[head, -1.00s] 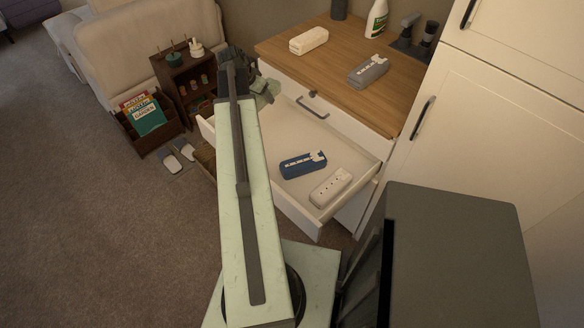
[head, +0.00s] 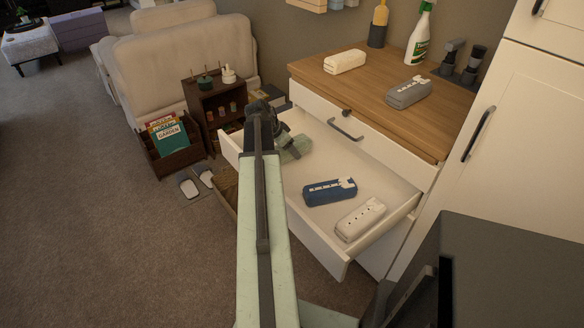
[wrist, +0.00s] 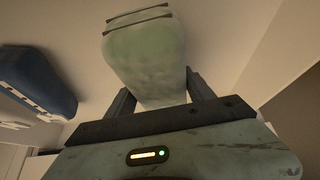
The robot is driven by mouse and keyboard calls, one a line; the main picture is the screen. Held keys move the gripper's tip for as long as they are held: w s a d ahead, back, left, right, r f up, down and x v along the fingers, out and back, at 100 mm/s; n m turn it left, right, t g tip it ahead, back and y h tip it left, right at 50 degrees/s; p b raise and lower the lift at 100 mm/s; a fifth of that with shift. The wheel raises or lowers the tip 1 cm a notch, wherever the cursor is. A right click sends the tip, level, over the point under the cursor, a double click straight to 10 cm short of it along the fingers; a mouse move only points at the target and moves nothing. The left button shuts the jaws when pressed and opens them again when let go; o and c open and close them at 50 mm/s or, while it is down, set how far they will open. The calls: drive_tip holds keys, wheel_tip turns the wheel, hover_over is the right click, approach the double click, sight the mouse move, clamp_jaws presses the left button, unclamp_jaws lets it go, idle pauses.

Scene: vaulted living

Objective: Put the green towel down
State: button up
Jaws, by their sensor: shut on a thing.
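The green towel (head: 295,150) is a folded pale green bundle. In the head view it is at the back left part of the open drawer (head: 375,178), partly hidden by my gripper (head: 280,132). In the wrist view the towel (wrist: 145,55) sits between the two dark fingers of my gripper (wrist: 160,88), which is shut on it. The light drawer floor lies behind the towel. I cannot tell whether the towel touches the drawer floor.
A blue bundle (head: 330,191) and a white bundle (head: 360,218) lie in the drawer's front right. The wooden top (head: 375,85) above carries a cream bundle (head: 345,62), a grey bundle (head: 408,92) and bottles. A dark shelf (head: 217,108) stands left of the drawer.

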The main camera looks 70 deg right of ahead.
wheel_tip(320, 180, down, 4)
drive_tip(key=b, duration=0.4)
drive_tip(key=shift+r+p, duration=0.25)
drive_tip(key=shift+p, duration=0.05)
drive_tip(key=shift+f, duration=0.15)
drive_tip(key=o, duration=1.7)
drive_tip(key=shift+c, duration=0.2)
drive_tip(key=p+v, duration=1)
drive_tip(key=v, duration=0.1)
drive_tip(key=shift+r, duration=0.45)
drive_tip(key=shift+a+r+p, duration=0.15)
drive_tip(key=shift+r+p, duration=0.1)
drive_tip(key=shift+p, duration=0.05)
drive_tip(key=shift+w+a+f, duration=0.1)
drive_tip(key=shift+w, duration=0.05)
